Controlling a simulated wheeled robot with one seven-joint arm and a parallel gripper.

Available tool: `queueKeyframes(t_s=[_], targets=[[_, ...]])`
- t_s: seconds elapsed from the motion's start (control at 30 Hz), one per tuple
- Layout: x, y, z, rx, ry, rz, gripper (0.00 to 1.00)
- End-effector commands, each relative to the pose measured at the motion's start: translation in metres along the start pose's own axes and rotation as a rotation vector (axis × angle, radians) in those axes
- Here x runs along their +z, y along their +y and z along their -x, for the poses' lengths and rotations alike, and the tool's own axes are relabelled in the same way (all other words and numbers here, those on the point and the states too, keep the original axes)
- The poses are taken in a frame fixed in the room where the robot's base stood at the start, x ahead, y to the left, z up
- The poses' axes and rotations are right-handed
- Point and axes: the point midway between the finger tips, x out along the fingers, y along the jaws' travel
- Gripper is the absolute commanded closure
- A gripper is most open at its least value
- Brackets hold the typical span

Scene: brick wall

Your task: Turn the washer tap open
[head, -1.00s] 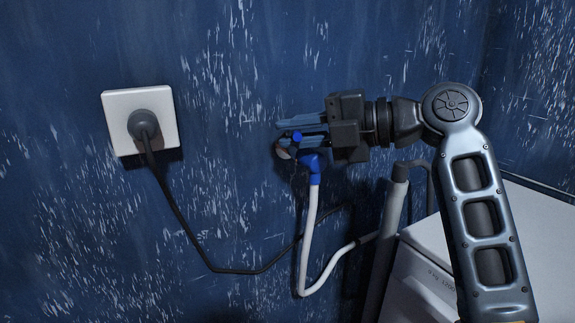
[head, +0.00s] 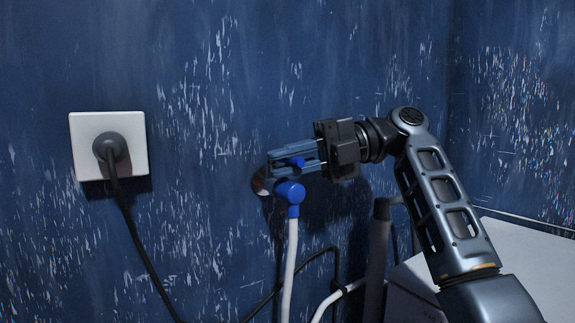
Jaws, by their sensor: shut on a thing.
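The washer tap (head: 298,162) is on the blue wall near the middle of the head view. Its small blue handle shows between the fingers of my gripper (head: 290,160). A round metal wall plate (head: 261,181) shows at its left, partly hidden by the fingers. A blue hose connector (head: 290,191) sits just below the fingers, with a white hose (head: 290,260) hanging down from it. My gripper reaches in from the right and is shut on the tap handle. The fingers hide much of the tap body.
A white wall socket (head: 108,146) with a black plug and cable is at the left. A white washer top (head: 535,255) is at the lower right. A grey pipe (head: 377,255) stands between the hose and the washer. The wall above the tap is clear.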

Motion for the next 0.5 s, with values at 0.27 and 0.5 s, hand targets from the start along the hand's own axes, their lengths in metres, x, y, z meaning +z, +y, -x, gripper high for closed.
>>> queueKeyframes(t_s=[0.27, 0.5], targets=[[0.0002, -0.0014, -0.0003, -0.002, 0.001, -0.002, 1.0], [0.0003, -0.0009, -0.0002, -0.001, 0.0, -0.002, 0.64]])
